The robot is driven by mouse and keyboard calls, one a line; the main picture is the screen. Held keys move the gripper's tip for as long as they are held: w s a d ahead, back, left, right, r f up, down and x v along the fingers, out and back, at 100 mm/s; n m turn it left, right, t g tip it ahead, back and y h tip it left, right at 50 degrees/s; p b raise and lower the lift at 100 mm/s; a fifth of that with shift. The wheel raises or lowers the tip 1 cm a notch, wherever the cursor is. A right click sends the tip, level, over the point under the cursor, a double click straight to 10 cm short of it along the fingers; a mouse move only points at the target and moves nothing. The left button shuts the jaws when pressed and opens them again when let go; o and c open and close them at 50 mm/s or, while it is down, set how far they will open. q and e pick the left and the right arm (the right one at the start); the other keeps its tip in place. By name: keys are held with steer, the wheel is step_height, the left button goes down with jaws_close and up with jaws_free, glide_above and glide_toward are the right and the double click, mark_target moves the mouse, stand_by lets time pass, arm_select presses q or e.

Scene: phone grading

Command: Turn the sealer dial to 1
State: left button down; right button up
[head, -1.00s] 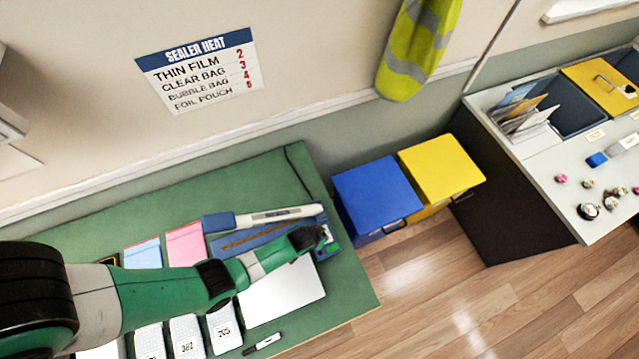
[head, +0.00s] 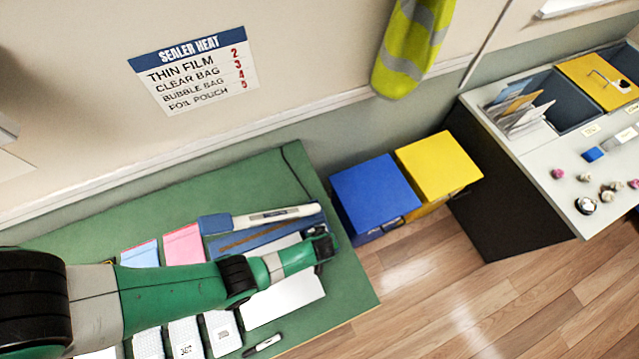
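The sealer (head: 225,242) is a long blue bar unit with a white and blue lever (head: 270,216) along its top, lying on the green bench. Its right end is covered by my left arm's wrist, and I cannot make out a dial or its setting. My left gripper (head: 320,262) is at that right end, pointing down and mostly hidden behind its own wrist. I cannot tell whether its fingers are open or touching anything. My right gripper is not in view. A wall sign (head: 195,70) headed "SEALER HEAT" lists settings beside bag types.
The green bench (head: 100,215) holds pink and blue packets (head: 184,246), a white sheet (head: 285,302), several white labelled pouches and a marker (head: 262,345). Blue (head: 375,195) and yellow (head: 440,165) bins stand right of the bench. A grey counter (head: 550,165) with small items is farther right.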

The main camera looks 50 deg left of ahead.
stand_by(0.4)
arm_select(q)
steer(key=shift+c, duration=2.3)
jaws_free()
steer(key=shift+r, duration=0.1)
